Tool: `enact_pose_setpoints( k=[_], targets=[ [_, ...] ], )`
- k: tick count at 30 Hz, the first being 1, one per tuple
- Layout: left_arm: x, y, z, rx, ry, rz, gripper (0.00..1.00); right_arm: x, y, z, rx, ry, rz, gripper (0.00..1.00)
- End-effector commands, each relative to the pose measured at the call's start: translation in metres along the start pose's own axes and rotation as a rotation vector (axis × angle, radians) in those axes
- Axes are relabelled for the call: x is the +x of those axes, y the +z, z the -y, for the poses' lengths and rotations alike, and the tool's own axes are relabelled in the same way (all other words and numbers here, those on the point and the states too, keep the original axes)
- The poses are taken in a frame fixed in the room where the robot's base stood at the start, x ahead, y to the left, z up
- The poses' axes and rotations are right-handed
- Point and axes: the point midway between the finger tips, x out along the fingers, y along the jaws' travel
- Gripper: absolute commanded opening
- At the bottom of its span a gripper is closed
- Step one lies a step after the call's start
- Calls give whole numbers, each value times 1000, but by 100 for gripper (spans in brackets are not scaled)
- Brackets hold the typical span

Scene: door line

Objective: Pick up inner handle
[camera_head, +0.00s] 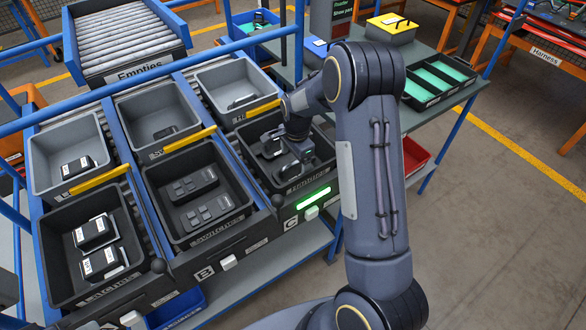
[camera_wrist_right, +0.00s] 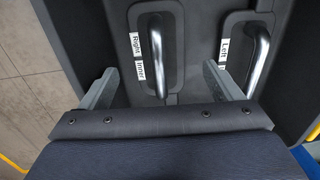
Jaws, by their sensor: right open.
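In the right wrist view, an inner handle (camera_wrist_right: 153,55), a curved silver bar on a dark plate with labels "Right" and "Inner", lies in a dark bin. A second silver handle (camera_wrist_right: 260,50) with a label "Left" lies to its right; the rest of its label is hidden. My right gripper (camera_wrist_right: 163,80) is open, one finger on each side of the first handle, with nothing clamped. In the head view my right gripper (camera_head: 297,148) is down in the front right black bin (camera_head: 248,168) and partly hides the handles in it. My left gripper is not in view.
Beside this bin stands a black bin of switch panels (camera_head: 201,198), and left of it a bin with dark labelled parts (camera_head: 96,233). Grey bins (camera_head: 236,90) stand behind. A lit green strip (camera_head: 313,197) is on the rack front. The bin walls are close around the gripper.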

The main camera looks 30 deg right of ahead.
Motion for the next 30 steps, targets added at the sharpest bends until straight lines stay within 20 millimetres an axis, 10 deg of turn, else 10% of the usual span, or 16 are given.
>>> enact_pose_setpoints(
  k=[17,30],
  targets=[
    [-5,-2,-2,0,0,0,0,46,0,0,-2,-1,1,85],
    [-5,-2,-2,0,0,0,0,45,0,0,-2,-1,1,35]
  ],
)
